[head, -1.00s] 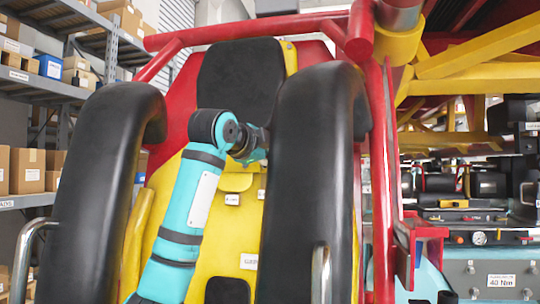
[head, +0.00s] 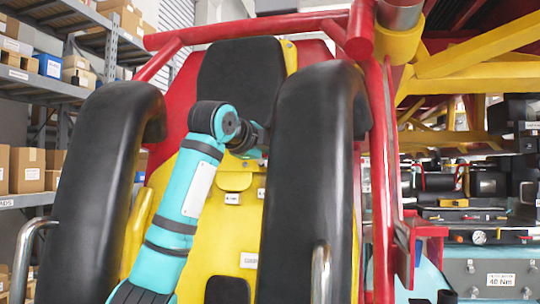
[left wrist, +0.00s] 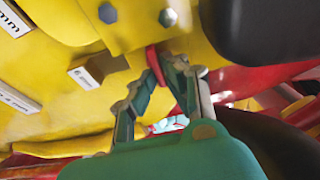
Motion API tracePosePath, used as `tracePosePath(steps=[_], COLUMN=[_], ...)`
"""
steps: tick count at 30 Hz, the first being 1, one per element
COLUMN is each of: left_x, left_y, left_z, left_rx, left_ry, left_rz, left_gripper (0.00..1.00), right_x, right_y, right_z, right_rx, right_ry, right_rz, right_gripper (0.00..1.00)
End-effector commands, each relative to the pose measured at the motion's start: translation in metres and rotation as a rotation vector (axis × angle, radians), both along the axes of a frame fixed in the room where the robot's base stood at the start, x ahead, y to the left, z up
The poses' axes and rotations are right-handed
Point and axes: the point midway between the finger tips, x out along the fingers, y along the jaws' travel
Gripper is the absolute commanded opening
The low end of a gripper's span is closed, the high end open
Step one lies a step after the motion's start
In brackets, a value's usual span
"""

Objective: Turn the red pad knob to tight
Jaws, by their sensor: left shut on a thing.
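In the left wrist view a small red piece (left wrist: 153,58), which looks like the red pad knob, sits at the edge of a yellow panel. My left gripper (left wrist: 160,70) is shut on it, with a teal finger on each side. How far the knob is turned cannot be read. In the head view my left gripper is mostly hidden behind the right black shoulder restraint (head: 310,170), beside the yellow and red seat back. The knob is not visible there. My right gripper is in neither view.
Another black restraint (head: 95,180) stands at the left, and a black headrest pad (head: 240,85) is above. Hex bolts (left wrist: 108,13) and a small labelled block (left wrist: 84,77) lie close to the gripper. A toolbox labelled 40 Nm (head: 490,268) is at the right.

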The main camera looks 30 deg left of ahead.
Motion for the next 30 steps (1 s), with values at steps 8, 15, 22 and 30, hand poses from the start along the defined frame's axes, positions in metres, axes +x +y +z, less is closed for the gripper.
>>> tracePosePath(steps=[8,15,22,30], left_x=[0.000,-0.001,-0.031,-0.086], left_y=[0.000,0.000,0.000,0.000], left_z=[-0.001,0.000,0.007,0.020], left_rx=[0.001,0.000,0.002,0.002], left_ry=[0.002,0.001,-0.003,-0.002], left_rz=[0.000,0.000,0.000,0.002], left_gripper=[0.32,0.32,0.32,0.32], right_x=[0.000,-0.001,-0.001,-0.001], right_y=[0.000,-0.005,-0.003,-0.002], right_z=[0.000,0.000,0.000,0.000], right_rx=[0.000,-0.007,-0.004,-0.002], right_ry=[0.000,0.002,0.001,0.001], right_rz=[0.000,0.002,0.002,0.001], right_gripper=[0.00,0.00,0.00,0.00])
